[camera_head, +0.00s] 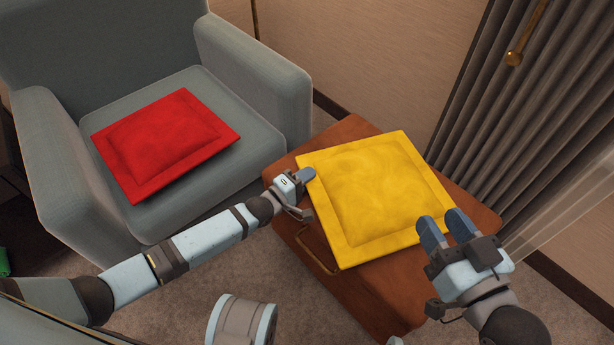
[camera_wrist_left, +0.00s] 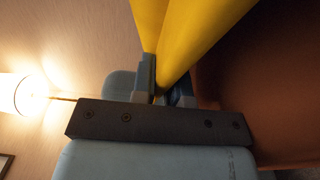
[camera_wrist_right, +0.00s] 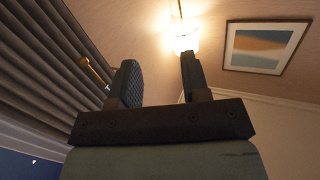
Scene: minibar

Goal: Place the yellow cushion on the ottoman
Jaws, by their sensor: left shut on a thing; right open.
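The yellow cushion (camera_head: 375,195) is over a brown box-like piece (camera_head: 355,128) with a brass handle, in the middle of the head view. I cannot tell whether the cushion rests on it or is held just above, nor whether this piece is the ottoman. My left gripper (camera_head: 309,176) is shut on the cushion's left edge; the left wrist view shows the yellow cloth (camera_wrist_left: 190,38) between its fingers. My right gripper (camera_head: 443,220) is open, by the cushion's lower right corner. In the right wrist view its fingers (camera_wrist_right: 160,80) are apart with nothing between them.
A grey armchair (camera_head: 255,75) with a red cushion (camera_head: 165,142) stands at the left. A dark pleated curtain (camera_head: 500,90) hangs at the right, with a brass rod (camera_head: 525,35) in front. Some carpet (camera_head: 170,295) is bare in the foreground.

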